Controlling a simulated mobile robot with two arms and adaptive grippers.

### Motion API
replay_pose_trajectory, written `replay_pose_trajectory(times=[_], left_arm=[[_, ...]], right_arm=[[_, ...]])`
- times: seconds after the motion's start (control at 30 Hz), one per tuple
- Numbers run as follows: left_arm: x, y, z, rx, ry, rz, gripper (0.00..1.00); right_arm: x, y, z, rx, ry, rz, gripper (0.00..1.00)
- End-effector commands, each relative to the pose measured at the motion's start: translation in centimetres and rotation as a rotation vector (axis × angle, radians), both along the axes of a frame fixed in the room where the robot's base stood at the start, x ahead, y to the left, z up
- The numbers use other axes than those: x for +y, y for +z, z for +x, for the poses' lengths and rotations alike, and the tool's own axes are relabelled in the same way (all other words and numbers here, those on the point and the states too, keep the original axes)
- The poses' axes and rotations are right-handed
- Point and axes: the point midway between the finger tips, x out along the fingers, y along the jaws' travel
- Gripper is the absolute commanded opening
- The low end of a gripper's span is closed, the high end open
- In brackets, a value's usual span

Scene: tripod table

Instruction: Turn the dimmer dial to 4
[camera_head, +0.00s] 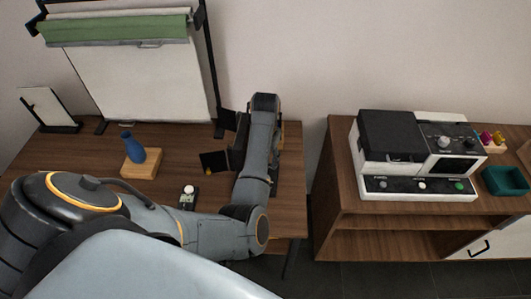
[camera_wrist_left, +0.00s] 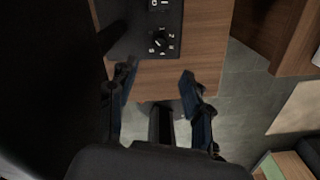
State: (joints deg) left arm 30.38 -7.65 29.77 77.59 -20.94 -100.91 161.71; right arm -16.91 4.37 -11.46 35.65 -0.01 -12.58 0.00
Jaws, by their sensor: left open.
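The dimmer dial (camera_wrist_left: 158,43) is a small black round knob with a pale mark. It sits on a dark panel (camera_wrist_left: 140,50) with small white markings around it, near the table edge in the left wrist view. I cannot read for sure which number it points to. My left gripper (camera_wrist_left: 158,82) is open and empty, its two fingers apart, with the dial between and beyond the fingertips in that view. I cannot see contact. In the head view my left arm reaches over the table's right end and hides the dial and most of the panel.
The wooden table (camera_head: 105,160) bears a blue vase (camera_head: 133,147) on a wooden block, a small device with a white ball (camera_head: 188,190), and a dark square flap (camera_head: 215,161). A backdrop stand (camera_head: 130,85) rises behind. A cabinet with a black-and-white machine (camera_head: 420,160) stands right, across a gap.

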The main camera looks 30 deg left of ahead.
Motion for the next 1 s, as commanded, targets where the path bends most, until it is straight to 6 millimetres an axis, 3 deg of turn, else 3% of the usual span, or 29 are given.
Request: replay_pose_trajectory(times=[0.3, 0.5, 0.7, 1.0], left_arm=[[0.1, -6.9, -0.2, 0.005, -0.001, -0.001, 0.50], [0.0, -10.0, -0.1, 0.003, -0.001, 0.000, 0.50], [0.0, -11.3, -0.1, 0.000, 0.001, 0.000, 0.50], [0.0, -11.5, -0.1, 0.000, 0.001, 0.000, 0.50]], right_arm=[[-0.4, 0.7, -1.0, 0.014, 0.002, -0.005, 0.00], [-0.4, 0.7, -0.8, 0.011, 0.002, -0.006, 0.00], [-0.4, 0.6, -0.6, 0.009, 0.002, -0.005, 0.00], [-0.4, 0.6, -0.6, 0.008, 0.002, -0.005, 0.00]])
